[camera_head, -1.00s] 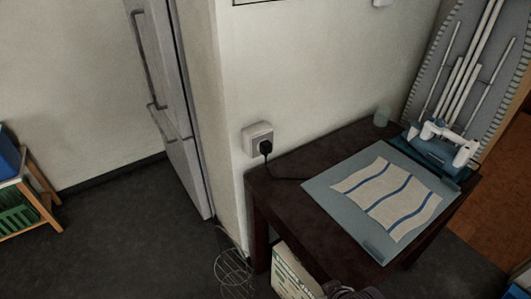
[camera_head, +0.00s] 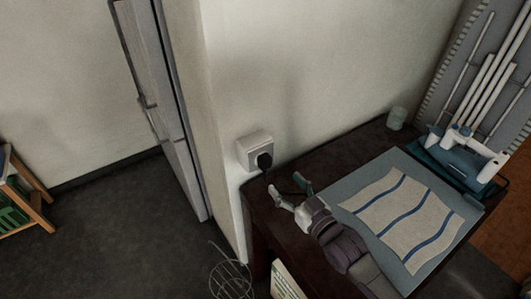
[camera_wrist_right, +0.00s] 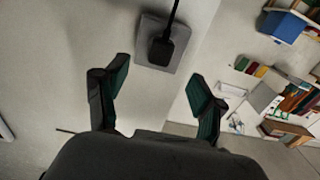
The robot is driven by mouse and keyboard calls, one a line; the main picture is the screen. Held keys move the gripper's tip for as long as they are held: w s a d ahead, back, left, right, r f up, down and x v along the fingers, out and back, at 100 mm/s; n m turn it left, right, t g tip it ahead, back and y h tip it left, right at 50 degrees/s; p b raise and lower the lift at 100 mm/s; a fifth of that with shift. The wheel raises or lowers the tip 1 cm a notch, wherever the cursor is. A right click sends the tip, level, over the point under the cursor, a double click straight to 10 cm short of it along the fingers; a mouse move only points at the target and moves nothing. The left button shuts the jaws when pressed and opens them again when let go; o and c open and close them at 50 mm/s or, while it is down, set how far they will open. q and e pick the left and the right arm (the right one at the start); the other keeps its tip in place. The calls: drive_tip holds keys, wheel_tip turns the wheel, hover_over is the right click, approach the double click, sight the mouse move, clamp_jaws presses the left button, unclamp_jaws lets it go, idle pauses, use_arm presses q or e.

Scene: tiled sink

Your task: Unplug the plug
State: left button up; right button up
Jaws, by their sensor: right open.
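The black plug (camera_head: 265,160) sits in the grey-white wall socket (camera_head: 251,147), just above the left end of the dark table. In the right wrist view the plug (camera_wrist_right: 161,49) is seated in the square socket plate (camera_wrist_right: 150,25), with its cable running to the top edge. My right gripper (camera_head: 291,191) is open and empty over the table's left end, below and to the right of the plug. In the wrist view its two fingers (camera_wrist_right: 155,86) are spread, with the plug beyond them and between them, apart from both. My left gripper is not in view.
A wire basket (camera_head: 231,280) stands on the floor at left. A wall corner is left of the socket.

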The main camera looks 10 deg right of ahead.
sight(268, 165)
drive_tip(key=b+x, duration=0.2)
drive_tip(key=x, duration=0.2)
drive_tip(key=shift+w+a+b, duration=0.2)
drive_tip(key=shift+a+b, duration=0.05)
drive_tip(key=shift+b, duration=0.1)
drive_tip(key=x, duration=0.3)
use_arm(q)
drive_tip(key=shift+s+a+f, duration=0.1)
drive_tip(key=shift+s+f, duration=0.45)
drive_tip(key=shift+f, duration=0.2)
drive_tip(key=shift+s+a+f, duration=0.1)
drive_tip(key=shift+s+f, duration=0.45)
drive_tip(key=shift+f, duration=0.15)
use_arm(e)
drive_tip(key=shift+w+a+r, duration=0.1)
drive_tip(key=shift+w+a, duration=0.1)
drive_tip(key=shift+w, duration=0.4)
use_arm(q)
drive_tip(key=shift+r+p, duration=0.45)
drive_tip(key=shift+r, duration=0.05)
use_arm(e)
drive_tip(key=shift+c, duration=0.4)
